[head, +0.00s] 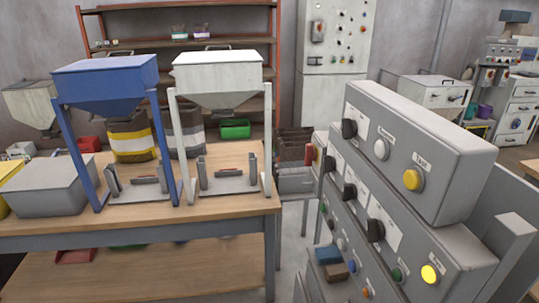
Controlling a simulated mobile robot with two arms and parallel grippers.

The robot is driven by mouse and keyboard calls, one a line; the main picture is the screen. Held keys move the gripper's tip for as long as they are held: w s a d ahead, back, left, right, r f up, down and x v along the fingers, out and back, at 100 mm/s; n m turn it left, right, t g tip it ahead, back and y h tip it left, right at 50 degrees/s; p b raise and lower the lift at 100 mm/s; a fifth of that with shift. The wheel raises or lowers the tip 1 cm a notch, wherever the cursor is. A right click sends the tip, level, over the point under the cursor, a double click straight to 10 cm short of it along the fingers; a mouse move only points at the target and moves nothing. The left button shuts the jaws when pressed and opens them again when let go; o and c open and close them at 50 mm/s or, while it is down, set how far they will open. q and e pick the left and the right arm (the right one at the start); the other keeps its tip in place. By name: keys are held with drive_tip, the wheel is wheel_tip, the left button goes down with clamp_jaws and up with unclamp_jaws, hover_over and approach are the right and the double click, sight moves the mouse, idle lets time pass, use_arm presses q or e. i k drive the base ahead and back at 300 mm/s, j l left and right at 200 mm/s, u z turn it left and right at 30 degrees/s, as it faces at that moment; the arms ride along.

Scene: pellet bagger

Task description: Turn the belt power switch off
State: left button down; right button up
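A grey tiered control panel (450,165) fills the right of the head view. It carries black rotary knobs and round coloured buttons. The top tier has a black knob (349,129), a white button (381,149) and a yellow button (412,180). The lower tier has black knobs (349,192) and (375,230), and a bright yellow button (430,274). The labels are too small to read surely, so I cannot tell which control is the belt power switch or how it is set. Neither of my grippers is in view.
A wooden table (225,215) at left holds a blue hopper (105,77), a white hopper (218,72) and a grey bin (48,188). A narrow floor gap separates table and panel. A shelf rack (275,30) and a tall white cabinet (318,95) stand behind.

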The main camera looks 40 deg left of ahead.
sight(311, 156)
drive_tip(key=u, duration=0.9)
drive_tip(key=j, duration=0.15)
drive_tip(key=i+z, duration=0.05)
